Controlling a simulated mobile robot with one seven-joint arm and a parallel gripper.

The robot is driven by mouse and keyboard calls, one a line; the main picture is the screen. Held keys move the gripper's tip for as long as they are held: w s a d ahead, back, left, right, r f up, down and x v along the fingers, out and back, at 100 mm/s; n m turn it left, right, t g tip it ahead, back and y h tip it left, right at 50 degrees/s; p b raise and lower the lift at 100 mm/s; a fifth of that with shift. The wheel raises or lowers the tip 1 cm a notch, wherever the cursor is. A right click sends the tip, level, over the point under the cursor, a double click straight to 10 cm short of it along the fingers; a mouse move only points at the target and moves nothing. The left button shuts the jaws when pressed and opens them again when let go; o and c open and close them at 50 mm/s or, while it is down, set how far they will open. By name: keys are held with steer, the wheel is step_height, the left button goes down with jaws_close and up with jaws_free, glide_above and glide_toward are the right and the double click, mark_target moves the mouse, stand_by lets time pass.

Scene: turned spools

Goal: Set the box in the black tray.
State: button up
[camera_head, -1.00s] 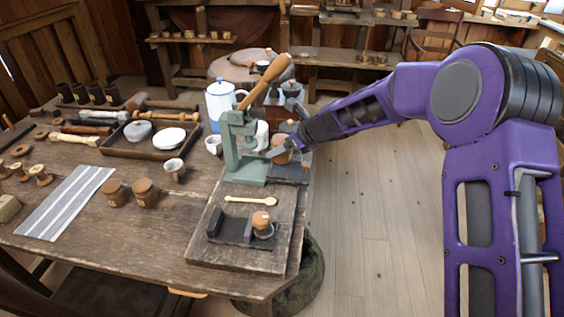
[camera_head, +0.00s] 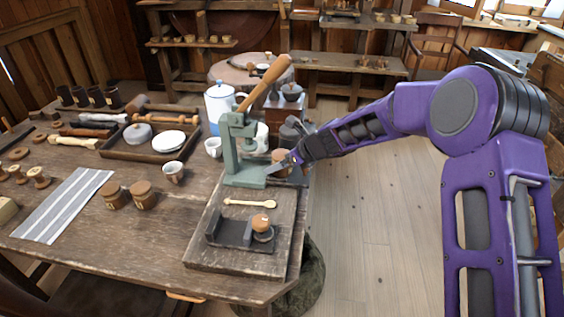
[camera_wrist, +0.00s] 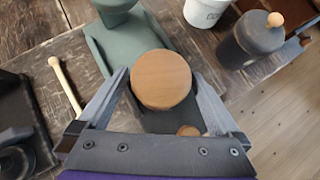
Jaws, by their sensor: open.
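A round wooden piece (camera_wrist: 161,80), probably the lidded box, stands upright between my gripper's jaws in the wrist view. My gripper (camera_wrist: 160,74) is open around it, one finger on each side; I cannot tell whether they touch it. In the head view the wooden piece (camera_head: 278,155) shows partly behind my gripper (camera_head: 284,163), right of the green press. A dark, flat surface (camera_wrist: 165,121) lies below it, perhaps the black tray, mostly hidden by the gripper. A small wooden knob (camera_wrist: 188,131) shows just in front of the piece.
The green press (camera_head: 238,150) stands close left. A lidded grey canister (camera_wrist: 250,42) and a white cup (camera_wrist: 207,10) stand behind. Open floor lies to the right.

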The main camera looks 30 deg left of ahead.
steer(key=p+v, duration=0.1)
steer(key=v, duration=1.1)
